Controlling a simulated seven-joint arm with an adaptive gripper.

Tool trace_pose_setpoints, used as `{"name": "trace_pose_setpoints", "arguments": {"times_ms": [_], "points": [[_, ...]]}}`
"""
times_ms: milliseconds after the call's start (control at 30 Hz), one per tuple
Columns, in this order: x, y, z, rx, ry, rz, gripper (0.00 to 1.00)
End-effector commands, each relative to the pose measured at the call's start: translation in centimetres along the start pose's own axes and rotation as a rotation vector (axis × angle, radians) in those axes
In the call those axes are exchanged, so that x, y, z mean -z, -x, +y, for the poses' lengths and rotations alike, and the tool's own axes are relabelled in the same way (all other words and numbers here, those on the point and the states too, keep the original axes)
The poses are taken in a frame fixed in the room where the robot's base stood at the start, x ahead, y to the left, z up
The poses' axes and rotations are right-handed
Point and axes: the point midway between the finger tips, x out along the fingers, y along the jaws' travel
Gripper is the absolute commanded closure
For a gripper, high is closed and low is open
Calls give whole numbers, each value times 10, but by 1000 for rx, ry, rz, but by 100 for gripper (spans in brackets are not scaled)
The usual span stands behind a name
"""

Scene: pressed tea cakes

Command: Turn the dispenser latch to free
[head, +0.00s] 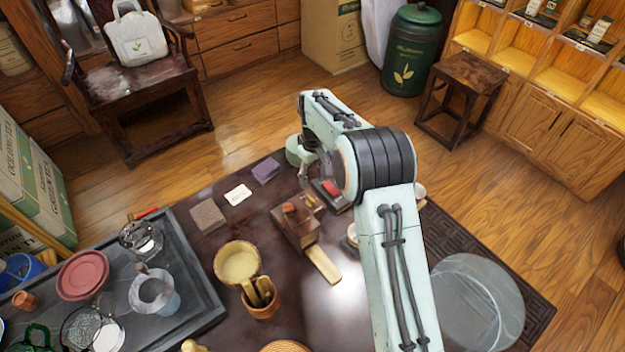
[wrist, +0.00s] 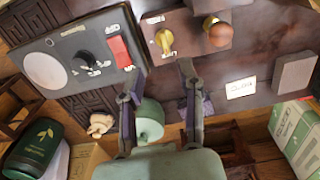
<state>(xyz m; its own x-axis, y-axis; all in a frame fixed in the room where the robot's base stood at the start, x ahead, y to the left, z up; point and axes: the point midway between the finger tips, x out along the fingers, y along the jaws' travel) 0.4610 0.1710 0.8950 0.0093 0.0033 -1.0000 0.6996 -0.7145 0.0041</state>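The dispenser is a brown wooden box (head: 291,229) with a round wooden knob (wrist: 219,32) on top; its dark red-brown top (wrist: 190,33) also shows in the wrist view. The brass latch (wrist: 164,41) sits on that top beside the knob, between small white labels too blurred to read surely. Which setting the latch is in I cannot tell. My gripper (wrist: 162,70) is open, with its two fingers apart and nothing between the tips. The latch appears just beyond the fingertips, with no visible contact. In the head view my arm partly hides the gripper.
A dark device (wrist: 75,60) with a pale round plate, black knob and red block stands beside the dispenser. A white card (head: 238,194) and purple block (head: 266,170) lie left of the dispenser.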

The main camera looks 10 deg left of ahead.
Motion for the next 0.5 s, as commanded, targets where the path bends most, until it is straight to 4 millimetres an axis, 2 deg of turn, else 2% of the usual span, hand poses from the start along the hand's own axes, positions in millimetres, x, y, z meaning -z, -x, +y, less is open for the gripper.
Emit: {"name": "trace_pose_setpoints", "arguments": {"times_ms": [100, 300, 500], "points": [[0, -14, -7, 6, 13, -13, 64], [-1, -47, -7, 6, 11, -14, 64], [0, -69, -6, 5, 11, -10, 64]]}}
